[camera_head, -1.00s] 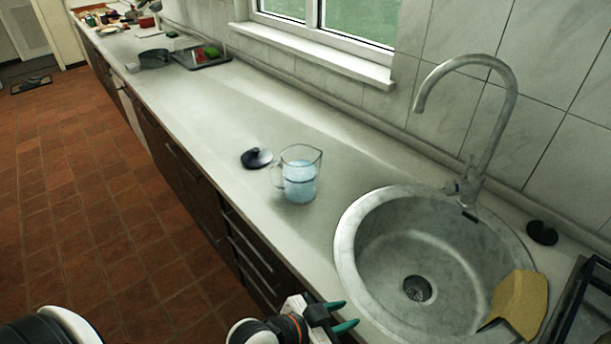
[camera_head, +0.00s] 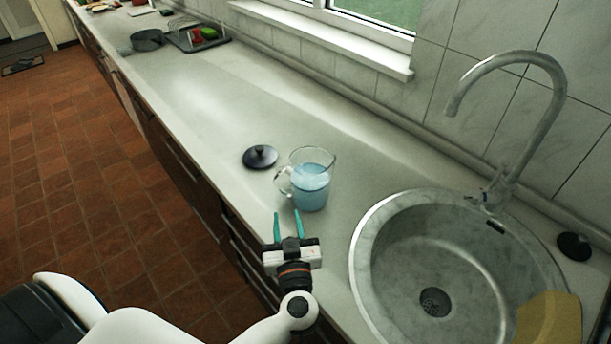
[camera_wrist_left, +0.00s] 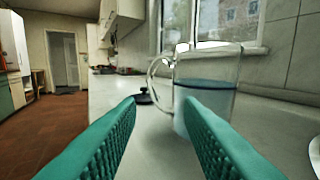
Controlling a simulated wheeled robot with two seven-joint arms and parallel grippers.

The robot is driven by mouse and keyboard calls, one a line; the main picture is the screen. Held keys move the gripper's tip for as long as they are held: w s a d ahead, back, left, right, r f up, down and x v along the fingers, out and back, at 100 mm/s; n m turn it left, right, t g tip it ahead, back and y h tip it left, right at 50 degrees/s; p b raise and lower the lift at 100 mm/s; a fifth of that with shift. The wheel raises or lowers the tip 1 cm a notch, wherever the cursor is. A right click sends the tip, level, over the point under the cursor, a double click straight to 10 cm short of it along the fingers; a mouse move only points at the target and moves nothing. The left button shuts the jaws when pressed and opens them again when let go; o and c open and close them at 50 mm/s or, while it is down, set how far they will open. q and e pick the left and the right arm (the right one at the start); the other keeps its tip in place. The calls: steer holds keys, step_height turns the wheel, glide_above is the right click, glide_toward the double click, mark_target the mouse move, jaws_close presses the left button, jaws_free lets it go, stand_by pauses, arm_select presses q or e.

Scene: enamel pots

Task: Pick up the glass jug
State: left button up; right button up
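The glass jug (camera_head: 312,185) stands upright on the counter, left of the sink, with blue liquid in it. Its handle (camera_head: 284,181) points left in the head view. My left gripper (camera_head: 288,226) is open and empty, its teal fingers pointing at the jug from the counter's front edge, just short of it. In the left wrist view the jug (camera_wrist_left: 208,75) stands ahead, behind the right finger, which hides its lower part. The handle shows between the two fingertips (camera_wrist_left: 161,105), farther off. My right gripper is not in view.
A dark round lid (camera_head: 260,157) lies left of the jug. The round sink (camera_head: 385,225) and its faucet (camera_head: 510,130) are to the right, with a yellow item (camera_head: 550,318) at its edge. A tray (camera_head: 200,42) and a dark pan (camera_head: 147,40) stand far back. The counter between is clear.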

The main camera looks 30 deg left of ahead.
mark_target(277, 185)
arm_select(q)
steer(key=shift+a+f+g, duration=0.3)
steer(key=shift+a+f, duration=0.05)
steer(key=shift+a, duration=0.05)
steer(key=shift+w+a+y, duration=0.25)
steer(key=shift+a+y, duration=0.05)
steer(key=p+x, duration=0.1)
steer(key=x, duration=0.4)
steer(key=shift+w+a, duration=0.25)
steer(key=shift+w, duration=0.05)
steer(key=x, duration=0.5)
steer(key=shift+w+r+p, duration=0.1)
steer(key=shift+r+p, duration=0.1)
steer(key=shift+p, duration=0.1)
steer(key=shift+c, duration=0.9)
jaws_close()
steer(key=shift+r, duration=0.1)
